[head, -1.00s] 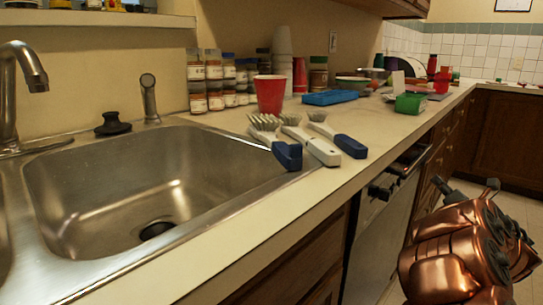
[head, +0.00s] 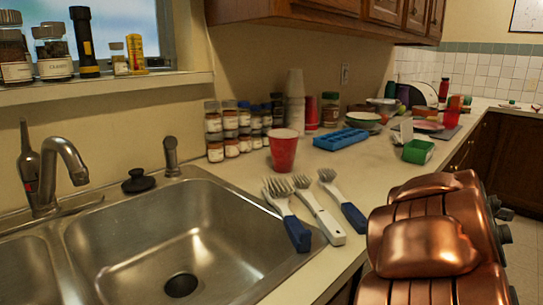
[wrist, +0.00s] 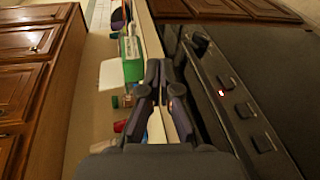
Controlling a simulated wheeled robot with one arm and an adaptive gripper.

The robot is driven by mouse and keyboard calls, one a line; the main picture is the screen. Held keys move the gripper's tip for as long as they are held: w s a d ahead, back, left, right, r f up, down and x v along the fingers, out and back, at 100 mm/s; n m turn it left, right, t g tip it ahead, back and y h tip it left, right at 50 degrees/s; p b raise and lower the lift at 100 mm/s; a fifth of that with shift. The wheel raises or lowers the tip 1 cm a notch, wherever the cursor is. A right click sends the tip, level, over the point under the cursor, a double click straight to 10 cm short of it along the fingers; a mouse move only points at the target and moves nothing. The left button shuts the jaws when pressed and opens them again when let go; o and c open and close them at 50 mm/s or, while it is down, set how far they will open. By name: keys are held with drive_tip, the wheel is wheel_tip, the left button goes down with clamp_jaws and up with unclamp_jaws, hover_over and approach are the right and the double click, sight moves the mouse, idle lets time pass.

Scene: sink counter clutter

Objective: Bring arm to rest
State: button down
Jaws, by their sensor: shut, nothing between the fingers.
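My copper-coloured arm (head: 425,245) fills the lower right of the head view, beside the counter edge. My gripper (wrist: 163,90) shows in the wrist view with its dark fingers together and nothing between them. In that view it is in front of the counter edge, beside a dark appliance front. The gripper's fingers do not show in the head view.
The counter holds several brushes (head: 316,210), a red cup (head: 283,150), a blue tray (head: 341,139) and a green box (head: 418,151). The steel sink (head: 150,235) is at left. A black appliance front (wrist: 240,80) with knobs is close to my gripper.

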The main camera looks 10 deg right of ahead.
drive_tip(key=s+a+r+m+g+y+p, duration=0.1)
drive_tip(key=s+a+m+g+y+p, duration=0.15)
drive_tip(key=s+a+p, duration=0.4)
drive_tip(key=s+a+r+m+g+y+p, duration=0.1)
drive_tip(key=s+a+m+g+y+p, duration=0.15)
drive_tip(key=a, duration=0.75)
drive_tip(key=s+a+m+g+y+p, duration=0.2)
drive_tip(key=s+a+m+p, duration=0.3)
drive_tip(key=a, duration=0.3)
drive_tip(key=s+a+r+g+y+p, duration=0.1)
drive_tip(key=s+a+r+g+p, duration=0.1)
drive_tip(key=s+a, duration=0.6)
drive_tip(key=s+a+r+g+y+p, duration=0.2)
drive_tip(key=s+a+r+g+p, duration=0.1)
drive_tip(key=s+a+p, duration=0.3)
drive_tip(key=s+a, duration=0.2)
drive_tip(key=s, duration=0.2)
drive_tip(key=shift+s+g+y+p, duration=0.2)
drive_tip(key=shift+g+y+p, duration=0.1)
drive_tip(key=shift+g+p, duration=0.1)
drive_tip(key=shift+a, duration=0.1)
